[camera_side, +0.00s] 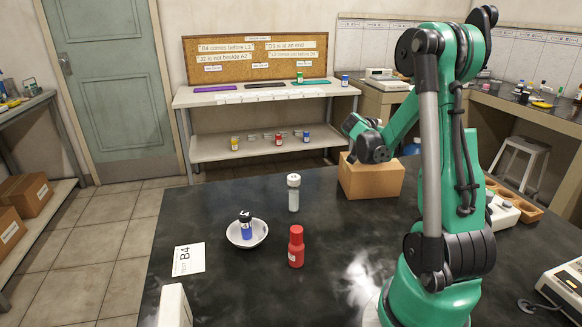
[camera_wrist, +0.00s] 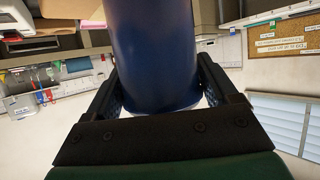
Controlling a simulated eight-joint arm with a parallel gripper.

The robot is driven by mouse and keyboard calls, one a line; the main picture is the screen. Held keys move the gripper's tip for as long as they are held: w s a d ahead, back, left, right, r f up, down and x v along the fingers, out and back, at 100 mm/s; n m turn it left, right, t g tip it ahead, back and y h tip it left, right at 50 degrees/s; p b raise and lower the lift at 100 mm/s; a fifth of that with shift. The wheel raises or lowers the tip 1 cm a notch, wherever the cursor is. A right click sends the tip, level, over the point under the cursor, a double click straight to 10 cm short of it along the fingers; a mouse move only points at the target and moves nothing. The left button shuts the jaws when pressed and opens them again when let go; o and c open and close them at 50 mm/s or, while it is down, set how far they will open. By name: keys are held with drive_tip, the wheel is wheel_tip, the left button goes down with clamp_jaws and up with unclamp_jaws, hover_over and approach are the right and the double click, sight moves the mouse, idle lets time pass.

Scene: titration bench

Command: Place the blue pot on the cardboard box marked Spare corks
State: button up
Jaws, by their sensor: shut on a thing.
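A dark blue cylinder, which looks like the blue pot (camera_wrist: 155,55), fills the middle of the wrist view. My gripper (camera_wrist: 160,100) is shut on it, with one black finger on each side. In the side view my wrist hangs by the left end of a plain cardboard box (camera_side: 370,180) on the black table; the jaws and the held pot cannot be made out there. No marking is readable on that box. Two cardboard boxes with white labels, an upper (camera_side: 27,196) and a lower (camera_side: 9,232), sit on the left shelf; their labels are too small to read.
A wooden rack (camera_side: 529,212) is at the right. The table's back left is clear.

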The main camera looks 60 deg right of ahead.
drive_tip(key=o, duration=1.5)
drive_tip(key=shift+f, duration=0.1)
drive_tip(key=s+v, duration=0.1)
drive_tip(key=v, duration=1)
drive_tip(key=w+a+f+n+t+y, duration=0.1)
drive_tip(key=a+n+y, duration=0.3)
drive_tip(key=a, duration=0.5)
drive_tip(key=w+a+f+n+t+y, duration=0.1)
drive_tip(key=w+a+n+t+y, duration=0.3)
drive_tip(key=a+n, duration=0.4)
drive_tip(key=w+a+f+n+t+y, duration=0.1)
drive_tip(key=w+a+n+t+y, duration=0.2)
drive_tip(key=a+n, duration=0.4)
drive_tip(key=shift+a+f+y, duration=0.1)
drive_tip(key=shift+a+y, duration=0.35)
drive_tip(key=shift+a, duration=0.85)
drive_tip(key=shift+a+f+y, duration=0.1)
drive_tip(key=shift+a+y, duration=0.35)
drive_tip(key=shift+a, duration=0.8)
